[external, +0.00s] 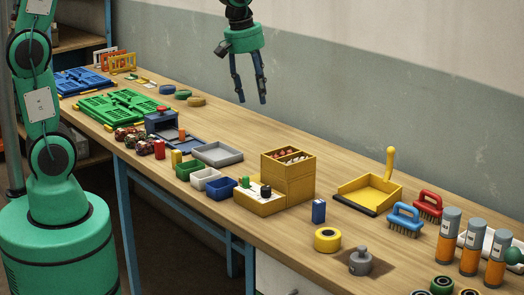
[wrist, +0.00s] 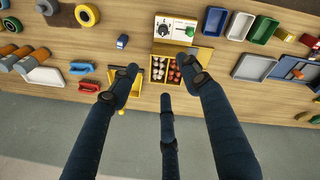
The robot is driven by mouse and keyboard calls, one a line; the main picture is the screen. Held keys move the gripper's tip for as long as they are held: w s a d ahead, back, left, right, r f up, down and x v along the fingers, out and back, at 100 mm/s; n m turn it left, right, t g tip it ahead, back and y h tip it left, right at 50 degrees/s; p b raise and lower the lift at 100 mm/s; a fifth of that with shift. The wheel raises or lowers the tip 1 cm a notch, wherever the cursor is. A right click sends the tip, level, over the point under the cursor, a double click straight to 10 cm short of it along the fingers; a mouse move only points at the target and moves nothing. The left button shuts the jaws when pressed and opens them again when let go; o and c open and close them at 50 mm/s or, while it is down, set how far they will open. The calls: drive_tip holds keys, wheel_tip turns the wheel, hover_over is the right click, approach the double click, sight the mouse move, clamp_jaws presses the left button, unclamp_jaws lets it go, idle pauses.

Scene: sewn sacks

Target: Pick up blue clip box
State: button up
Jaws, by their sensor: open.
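The blue clip box (external: 319,211) is a small upright blue box on the wooden workbench, right of the yellow drawer unit. It also shows in the wrist view (wrist: 122,41), small and in plain sight, above and a little left of the fingertips. My gripper (external: 251,98) has dark blue fingers. It is open and empty, high above the back of the bench and well apart from the box, up and to its left in the external view. Its spread fingers also show in the wrist view (wrist: 157,70).
The yellow drawer unit (external: 287,174) stands left of the box, and a yellow tape roll (external: 327,240) lies in front of it. A yellow dustpan (external: 369,193) and brushes (external: 405,219) are to its right. A grey weight (external: 360,262) stands near the front edge.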

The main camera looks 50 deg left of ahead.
drive_tip(key=w+d+f+n+g, duration=0.1)
drive_tip(key=w+d+f+n, duration=0.2)
drive_tip(key=w+d+f, duration=0.35)
drive_tip(key=n+g+p, duration=0.1)
drive_tip(key=n+p, duration=0.1)
drive_tip(key=n, duration=0.1)
hover_over(319, 201)
wheel_tip(319, 201, down, 10)
drive_tip(key=shift+s+f+y, duration=0.1)
drive_tip(key=shift+f+y, duration=0.1)
drive_tip(key=shift+y, duration=0.1)
drive_tip(key=shift+f, duration=0.1)
drive_tip(key=shift+f+b, duration=0.7)
drive_tip(key=shift+f, duration=3.45)
drive_tip(key=shift+f, duration=0.1)
drive_tip(key=shift+f+b, duration=0.5)
drive_tip(key=shift+f, duration=2.05)
drive_tip(key=shift+c, duration=0.5)
